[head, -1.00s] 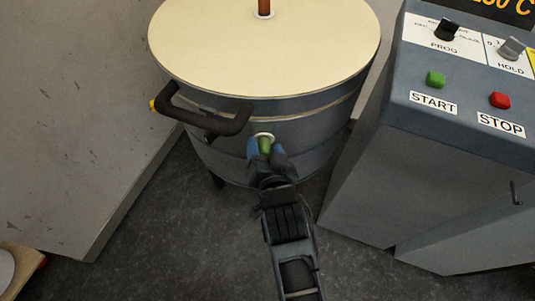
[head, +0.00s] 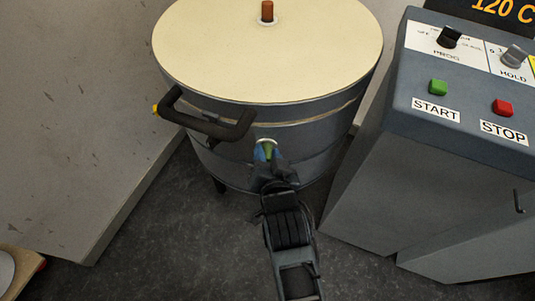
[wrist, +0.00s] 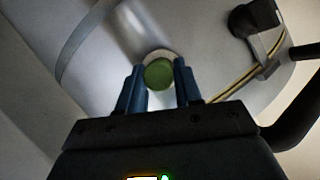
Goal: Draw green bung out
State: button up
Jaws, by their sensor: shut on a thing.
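The green bung (head: 267,149) is at the pale-rimmed port (head: 266,141) in the front wall of the grey drum (head: 310,163), below its handle. My gripper (head: 269,156) is in front of the port, with its blue fingers shut on the bung's sides. In the wrist view the round green end of the bung (wrist: 158,74) shows between the two fingertips (wrist: 159,69), with the pale port rim (wrist: 160,55) just behind it. How much of the bung is still inside the port is hidden.
A dark handle (head: 212,125) juts from the drum just above and left of my gripper. A grey control cabinet (head: 400,190) with buttons stands at the right. A pale panel (head: 80,110) stands at the left. The dark floor (head: 170,230) in front is clear.

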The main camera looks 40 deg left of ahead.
grip_shut()
jog(key=shift+s+d+p, duration=0.3)
jog(key=shift+s+d, duration=0.1)
jog(key=shift+s, duration=0.15)
dwell(0.5)
jog(key=s+d+p, duration=0.3)
jog(key=s+d, duration=0.2)
jog(key=s, duration=0.2)
jog(key=shift+s+d+p, duration=0.35)
jog(key=shift+s, duration=0.05)
dwell(1.1)
